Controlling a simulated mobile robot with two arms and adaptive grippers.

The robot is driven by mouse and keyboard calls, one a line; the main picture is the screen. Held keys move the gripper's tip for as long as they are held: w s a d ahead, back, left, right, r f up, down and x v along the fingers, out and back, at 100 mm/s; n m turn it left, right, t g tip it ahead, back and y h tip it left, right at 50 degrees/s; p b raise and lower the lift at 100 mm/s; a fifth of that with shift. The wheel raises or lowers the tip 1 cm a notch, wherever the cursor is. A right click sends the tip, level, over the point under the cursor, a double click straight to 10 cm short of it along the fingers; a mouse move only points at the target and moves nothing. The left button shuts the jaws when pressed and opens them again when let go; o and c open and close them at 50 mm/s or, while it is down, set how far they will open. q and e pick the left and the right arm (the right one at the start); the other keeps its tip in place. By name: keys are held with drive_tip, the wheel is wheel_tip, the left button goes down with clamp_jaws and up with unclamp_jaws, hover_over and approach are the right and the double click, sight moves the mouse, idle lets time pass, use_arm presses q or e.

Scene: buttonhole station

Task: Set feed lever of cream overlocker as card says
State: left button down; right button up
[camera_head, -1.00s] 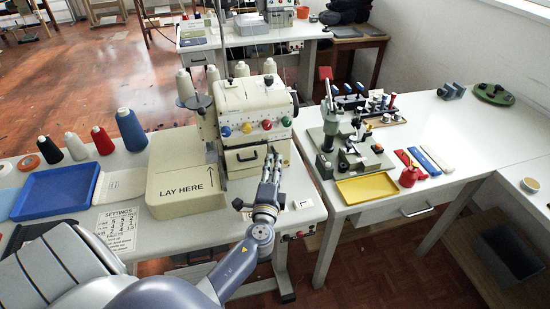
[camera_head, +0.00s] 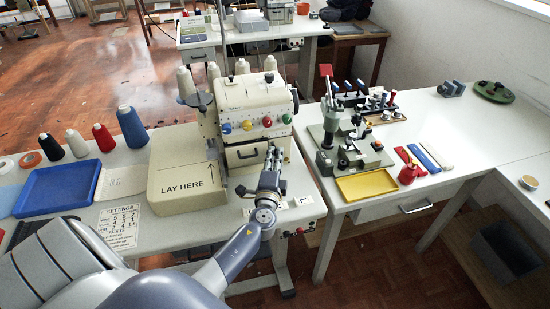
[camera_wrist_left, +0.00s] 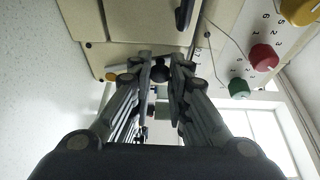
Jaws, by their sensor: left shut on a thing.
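The cream overlocker (camera_head: 255,105) stands on the left table, with a row of coloured dials on its front. My left gripper (camera_head: 274,156) is at the right front of the machine, its fingers pointing at it. In the left wrist view my left gripper (camera_wrist_left: 161,68) has its fingers closed about a small dark round knob (camera_wrist_left: 160,73), which seems to be the feed lever's end. My right gripper is not in view.
A cream "LAY HERE" plate (camera_head: 188,178) adjoins the machine on the left. A blue tray (camera_head: 57,190) and thread cones stand farther left.

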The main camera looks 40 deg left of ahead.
use_arm(q)
drive_tip(key=m+p, duration=0.1)
drive_tip(key=p, duration=0.1)
drive_tip(key=w+d+m+g+p, duration=0.1)
drive_tip(key=p, duration=0.1)
drive_tip(key=r+m+p, duration=0.1)
drive_tip(key=p, duration=0.1)
drive_tip(key=shift+w+d+r, duration=0.1)
drive_tip(key=shift+w+d, duration=0.2)
drive_tip(key=shift+w, duration=0.1)
drive_tip(key=shift+w+d+m+g, duration=0.1)
drive_tip(key=shift+m+g, duration=0.2)
drive_tip(key=shift+m, duration=0.1)
drive_tip(key=shift+w+d+f+p, duration=0.1)
drive_tip(key=shift+f+p, duration=0.2)
drive_tip(key=shift+p, duration=0.05)
drive_tip(key=c, duration=1.5)
unclamp_jaws()
drive_tip(key=v, duration=1.2)
drive_tip(key=shift+r, duration=0.2)
